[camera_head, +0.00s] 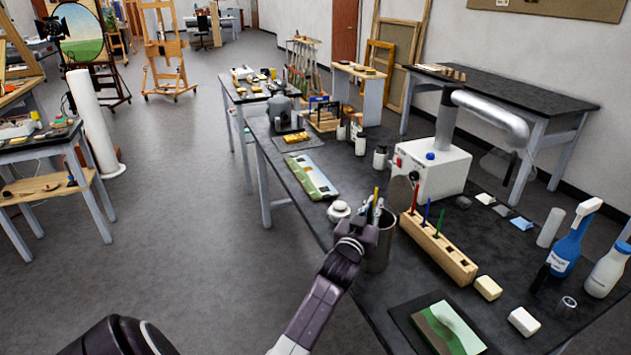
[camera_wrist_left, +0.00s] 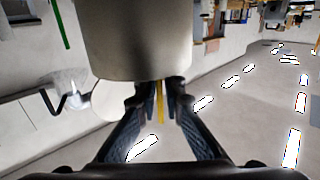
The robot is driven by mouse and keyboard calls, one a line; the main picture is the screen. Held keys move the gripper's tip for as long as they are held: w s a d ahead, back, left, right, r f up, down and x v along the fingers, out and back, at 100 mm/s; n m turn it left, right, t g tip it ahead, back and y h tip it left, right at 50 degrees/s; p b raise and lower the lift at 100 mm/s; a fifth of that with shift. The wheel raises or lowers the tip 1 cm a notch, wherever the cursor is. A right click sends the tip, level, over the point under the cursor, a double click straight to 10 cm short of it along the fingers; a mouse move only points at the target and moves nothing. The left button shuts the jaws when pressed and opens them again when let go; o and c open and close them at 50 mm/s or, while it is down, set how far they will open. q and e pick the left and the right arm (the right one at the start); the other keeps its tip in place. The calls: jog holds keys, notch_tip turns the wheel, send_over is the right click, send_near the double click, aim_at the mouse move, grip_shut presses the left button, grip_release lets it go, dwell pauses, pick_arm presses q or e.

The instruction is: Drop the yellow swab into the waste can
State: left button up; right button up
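The yellow swab (camera_head: 375,197) stands upright between the fingers of my left gripper (camera_head: 373,213). In the left wrist view the yellow swab (camera_wrist_left: 160,103) shows as a thin stick between the two dark fingers (camera_wrist_left: 161,100), which are shut on it. The waste can (camera_head: 382,248) is a grey metal cylinder on the dark bench. My gripper is at the can's rim in the head view; whether the swab is over the opening I cannot tell. The can (camera_wrist_left: 135,40) fills the top middle of the left wrist view. My right gripper is not in view.
A wooden block (camera_head: 440,250) with red, blue and green swabs stands right of the can. A white knobbed jar (camera_head: 339,211) is to its left. A white fume box (camera_head: 430,172) is behind. A green painting (camera_head: 447,328) lies in front.

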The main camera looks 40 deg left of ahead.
pick_arm(q)
jog(key=o, duration=0.3)
jog(key=shift+s, duration=0.1)
jog(key=v, duration=1.2)
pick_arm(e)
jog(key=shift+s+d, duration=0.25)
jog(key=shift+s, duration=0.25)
